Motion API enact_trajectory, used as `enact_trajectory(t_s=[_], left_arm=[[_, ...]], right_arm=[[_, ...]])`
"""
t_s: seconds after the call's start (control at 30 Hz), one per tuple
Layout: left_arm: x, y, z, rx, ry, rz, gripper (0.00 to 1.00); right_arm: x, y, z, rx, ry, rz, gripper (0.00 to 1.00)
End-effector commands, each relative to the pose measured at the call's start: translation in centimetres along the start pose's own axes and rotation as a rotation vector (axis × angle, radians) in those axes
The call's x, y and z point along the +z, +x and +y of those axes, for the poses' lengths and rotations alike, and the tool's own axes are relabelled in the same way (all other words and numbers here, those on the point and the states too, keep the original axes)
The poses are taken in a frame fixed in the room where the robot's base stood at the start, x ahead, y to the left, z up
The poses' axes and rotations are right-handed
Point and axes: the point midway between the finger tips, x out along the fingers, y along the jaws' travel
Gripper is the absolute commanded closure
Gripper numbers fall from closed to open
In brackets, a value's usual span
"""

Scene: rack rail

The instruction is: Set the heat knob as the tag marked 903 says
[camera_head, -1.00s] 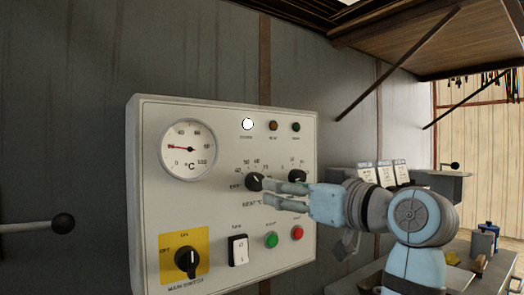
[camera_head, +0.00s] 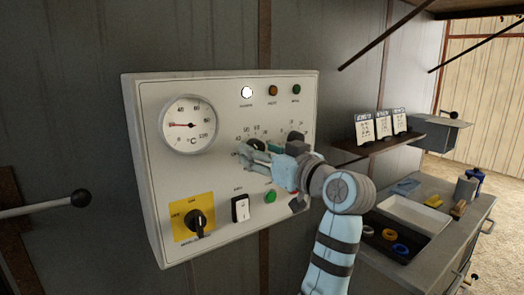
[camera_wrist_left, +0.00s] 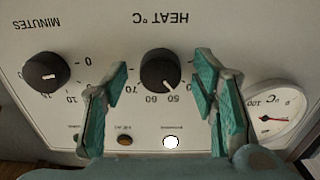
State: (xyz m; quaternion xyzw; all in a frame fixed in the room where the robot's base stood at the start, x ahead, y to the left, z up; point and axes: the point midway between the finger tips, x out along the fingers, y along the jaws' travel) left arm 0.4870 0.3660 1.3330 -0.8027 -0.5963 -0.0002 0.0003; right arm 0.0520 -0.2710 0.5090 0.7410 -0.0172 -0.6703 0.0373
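The heat knob (camera_head: 254,143) is a round black dial on the white control panel (camera_head: 165,175). In the left wrist view the heat knob (camera_wrist_left: 158,68) appears upside down, its white pointer near the 50 mark. My left gripper (camera_head: 246,152) is at the knob, partly covering it. In the wrist view the teal fingers of my left gripper (camera_wrist_left: 161,68) are open, one on each side of the knob with gaps. Three white tags (camera_head: 383,125) stand on a shelf at right; their numbers are too small to read. My right gripper is not in view.
The minutes knob (camera_wrist_left: 46,70) is beside the heat knob. A temperature gauge (camera_head: 188,125), a yellow-backed main switch (camera_head: 195,220) and a green button (camera_head: 270,196) are on the panel. A lever (camera_head: 80,198) sticks out at left. A bench with a white tray (camera_head: 415,213) is at right.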

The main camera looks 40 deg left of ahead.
Motion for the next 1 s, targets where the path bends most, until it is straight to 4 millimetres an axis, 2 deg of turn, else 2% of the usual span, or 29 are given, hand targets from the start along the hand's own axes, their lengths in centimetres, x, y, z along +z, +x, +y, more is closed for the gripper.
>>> enact_trajectory(t_s=[0.03,0.2,0.3,0.67,1.0], left_arm=[[0.0,0.0,0.0,0.000,0.000,0.000,0.56],[0.0,0.0,0.0,0.000,0.000,0.000,0.83],[0.0,0.0,0.0,0.000,0.000,0.000,0.95],[-0.2,0.0,0.0,-0.001,0.059,0.000,0.95],[-0.3,0.0,-0.1,-0.001,0.294,-0.002,0.95]], right_arm=[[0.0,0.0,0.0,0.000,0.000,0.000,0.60],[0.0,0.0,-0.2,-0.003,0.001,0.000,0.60],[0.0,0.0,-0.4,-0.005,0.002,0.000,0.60],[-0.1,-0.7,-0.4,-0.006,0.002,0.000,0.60],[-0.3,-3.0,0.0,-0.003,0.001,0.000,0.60]])
